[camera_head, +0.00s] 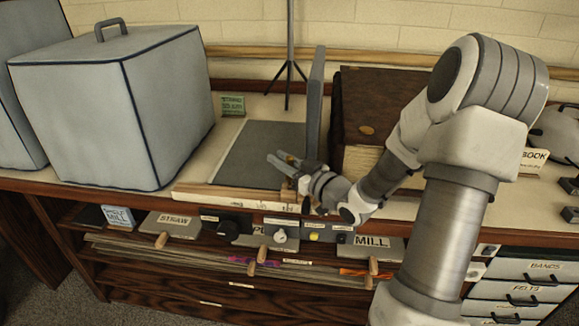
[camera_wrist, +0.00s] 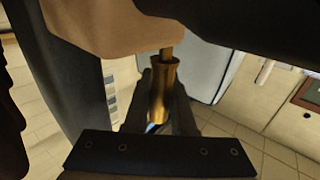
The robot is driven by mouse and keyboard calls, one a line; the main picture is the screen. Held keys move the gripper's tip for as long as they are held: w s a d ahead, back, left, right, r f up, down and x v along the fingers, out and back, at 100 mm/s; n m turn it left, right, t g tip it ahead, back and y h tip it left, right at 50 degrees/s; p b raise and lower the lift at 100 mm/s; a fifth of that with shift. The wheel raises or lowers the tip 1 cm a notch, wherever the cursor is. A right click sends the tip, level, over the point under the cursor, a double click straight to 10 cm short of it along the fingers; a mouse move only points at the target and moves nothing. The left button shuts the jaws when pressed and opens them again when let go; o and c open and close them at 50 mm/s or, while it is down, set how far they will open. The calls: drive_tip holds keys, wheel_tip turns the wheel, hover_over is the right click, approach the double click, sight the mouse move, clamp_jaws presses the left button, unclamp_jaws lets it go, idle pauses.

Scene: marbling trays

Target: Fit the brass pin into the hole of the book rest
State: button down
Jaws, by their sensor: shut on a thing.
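My gripper (camera_head: 281,159) is over the right front part of the book rest, beside its upright grey panel (camera_head: 316,105). The book rest also has a flat dark grey board (camera_head: 258,150). In the wrist view my gripper (camera_wrist: 164,85) is shut on the brass pin (camera_wrist: 163,92). The pin's thick barrel lies between the fingers, and its thinner stem points toward a tan surface (camera_wrist: 125,28). The stem's end meets that surface in the picture; I cannot tell whether it is in a hole. I cannot make out the hole.
A large grey covered box (camera_head: 115,105) with a handle stands at the left. A dark chest (camera_head: 375,105) stands close behind my arm, right of the panel. A thin stand (camera_head: 290,70) and a small green card (camera_head: 232,105) are behind. Labelled shelves lie below the worktop.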

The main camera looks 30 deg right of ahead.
drive_tip(key=shift+f+b, duration=1.1)
drive_tip(key=shift+f, duration=0.35)
drive_tip(key=c, duration=0.7)
unclamp_jaws()
drive_tip(key=p+v, duration=0.3)
drive_tip(key=v, duration=1.4)
drive_tip(key=shift+s+d, duration=0.1)
drive_tip(key=shift+s, duration=0.1)
